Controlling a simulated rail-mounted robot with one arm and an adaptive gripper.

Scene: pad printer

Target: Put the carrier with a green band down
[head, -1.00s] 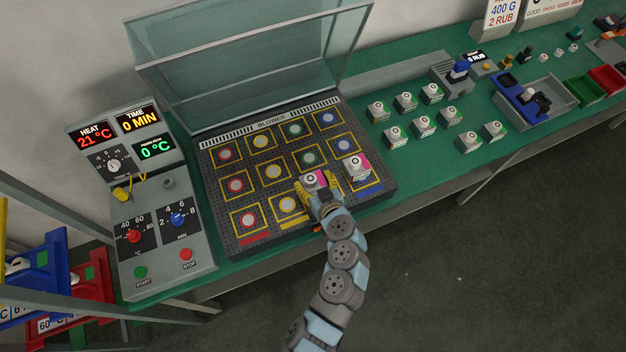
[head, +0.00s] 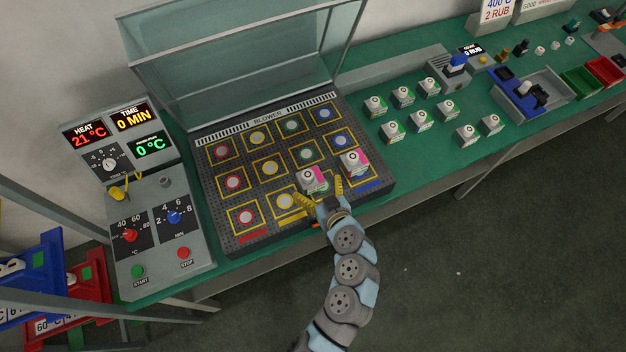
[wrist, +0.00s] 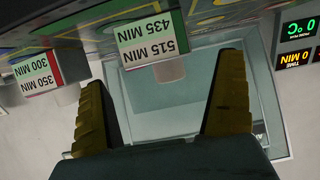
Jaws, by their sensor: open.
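A white carrier (head: 311,177) with a magenta side stands on the dark blower plate (head: 225,185), at the front of the green-pad column. In the wrist view this carrier (wrist: 150,40) shows a label with a green band, reading 515 MIN and 435 MIN. My gripper (head: 321,188) is open at the carrier's front side, with its yellow fingers spread apart. In the wrist view the carrier lies sideways between the fingers but beyond their tips, with a gap. The pad under it is hidden.
A second magenta-sided carrier (head: 354,161) stands just to the right on the plate; its label (wrist: 37,76) reads 350 MIN and 300 MIN. A raised clear cover (head: 245,65) is behind. Several white-green carriers (head: 421,121) stand right. A control panel (head: 158,235) is left.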

